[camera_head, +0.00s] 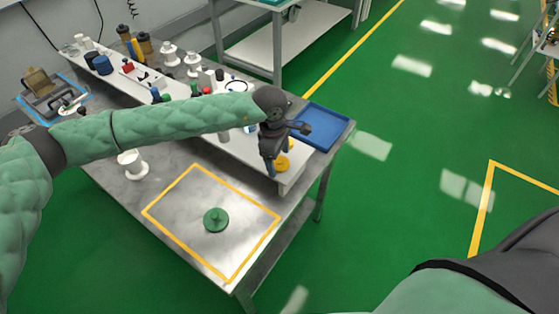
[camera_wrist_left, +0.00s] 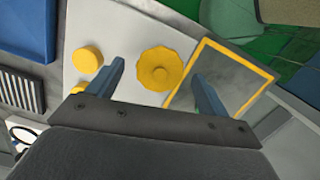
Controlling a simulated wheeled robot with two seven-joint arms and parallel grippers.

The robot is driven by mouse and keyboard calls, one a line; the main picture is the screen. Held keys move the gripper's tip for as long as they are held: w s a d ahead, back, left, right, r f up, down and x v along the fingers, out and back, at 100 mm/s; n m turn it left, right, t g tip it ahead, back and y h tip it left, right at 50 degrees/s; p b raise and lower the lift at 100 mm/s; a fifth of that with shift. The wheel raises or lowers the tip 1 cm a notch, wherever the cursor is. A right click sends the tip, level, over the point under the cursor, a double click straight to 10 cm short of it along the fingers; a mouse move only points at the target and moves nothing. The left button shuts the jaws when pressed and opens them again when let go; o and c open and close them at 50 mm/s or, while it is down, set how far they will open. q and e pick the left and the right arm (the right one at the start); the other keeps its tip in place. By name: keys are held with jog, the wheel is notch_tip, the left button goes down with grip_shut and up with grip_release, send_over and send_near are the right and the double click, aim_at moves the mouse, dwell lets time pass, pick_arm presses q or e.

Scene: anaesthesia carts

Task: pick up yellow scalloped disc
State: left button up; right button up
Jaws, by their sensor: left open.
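The yellow scalloped disc (camera_wrist_left: 160,69) has a small raised round centre and lies flat on a pale raised shelf (camera_wrist_left: 130,30). In the left wrist view it sits between my two spread blue fingers, apart from both. In the head view the disc (camera_head: 283,163) shows beside the fingertips, partly covered by my gripper. My left gripper (camera_head: 271,167) points down over the shelf's near end, open and empty. I cannot tell its exact height above the disc. My right gripper is out of view.
A plain yellow round piece (camera_wrist_left: 88,60) lies close to the left finger. A blue tray (camera_head: 325,127) is at the table's right corner. A green disc (camera_head: 216,219) lies inside the yellow taped rectangle (camera_head: 161,201). A white spool (camera_head: 132,164) stands left.

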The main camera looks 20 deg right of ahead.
pick_arm(q)
jog(key=c, duration=1)
jog(key=shift+c, duration=0.3)
